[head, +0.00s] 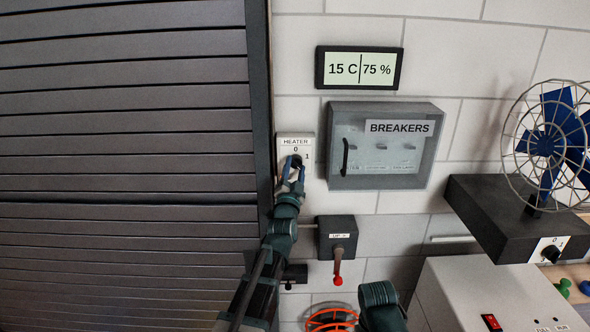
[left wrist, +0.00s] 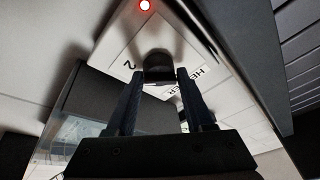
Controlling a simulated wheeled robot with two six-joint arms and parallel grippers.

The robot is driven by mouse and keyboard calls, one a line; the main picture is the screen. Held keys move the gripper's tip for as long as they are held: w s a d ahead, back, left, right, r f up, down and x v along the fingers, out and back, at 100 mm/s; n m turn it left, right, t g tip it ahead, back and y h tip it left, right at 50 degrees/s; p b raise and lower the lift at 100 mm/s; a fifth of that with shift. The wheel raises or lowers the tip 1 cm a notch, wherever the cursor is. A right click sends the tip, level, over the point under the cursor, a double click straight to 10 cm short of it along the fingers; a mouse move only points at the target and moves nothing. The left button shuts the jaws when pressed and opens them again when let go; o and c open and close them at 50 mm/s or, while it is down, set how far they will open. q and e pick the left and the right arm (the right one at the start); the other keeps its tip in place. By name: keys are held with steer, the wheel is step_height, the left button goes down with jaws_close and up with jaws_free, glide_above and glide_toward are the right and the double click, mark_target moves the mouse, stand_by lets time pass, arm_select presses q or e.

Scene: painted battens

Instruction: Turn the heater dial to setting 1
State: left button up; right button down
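The white heater plate (head: 309,139) is on the wall beside the shutter, with the label HEATER and the marks 0 and 1 showing. In the left wrist view the plate (left wrist: 122,40) shows a 2 and part of the label. The black dial (left wrist: 158,64) sits between the fingertips of my left gripper (left wrist: 160,76). The fingers stand on either side of it, open, with a thin gap seeming to show at one side. In the head view my left gripper (head: 293,172) covers most of the dial, and its setting cannot be read. My right gripper is out of view.
A grey breaker box (head: 350,115) and a display (head: 359,68) are to the right. Below are a box with a red-tipped lever (head: 337,268) and an orange wire object (head: 331,319). A caged blue fan (head: 552,140) is at far right. A red light (left wrist: 145,5) glows near the plate.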

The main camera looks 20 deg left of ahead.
arm_select(q)
jaws_close()
steer(key=shift+d+f+n, duration=0.1)
steer(key=shift+n, duration=0.3)
steer(key=n+y, duration=0.1)
steer(key=n, duration=0.1)
steer(key=shift+d+n+y+b, duration=0.1)
steer(key=shift+n+y+b, duration=0.2)
steer(key=shift+n+b, duration=0.1)
steer(key=n+y, duration=0.1)
steer(key=n, duration=0.2)
steer(key=shift+w+n+y, duration=0.1)
steer(key=shift+n+y, duration=0.3)
steer(key=n+y, duration=0.1)
steer(key=n, duration=0.2)
steer(key=n+g+y, duration=0.1)
steer(key=n, duration=0.2)
steer(key=shift+d+r+p, duration=0.15)
steer(key=shift+r+p, duration=0.05)
steer(key=shift+p, duration=0.15)
steer(key=shift+n+g+y+p, duration=0.35)
steer(key=shift+n+g+y, duration=0.15)
steer(key=shift+n, duration=0.75)
steer(key=shift+n+g+y+p, duration=0.35)
steer(key=shift+n+y, duration=0.25)
steer(key=shift+n, duration=0.65)
steer(key=shift+d+n, duration=0.1)
steer(key=shift+n, duration=0.2)
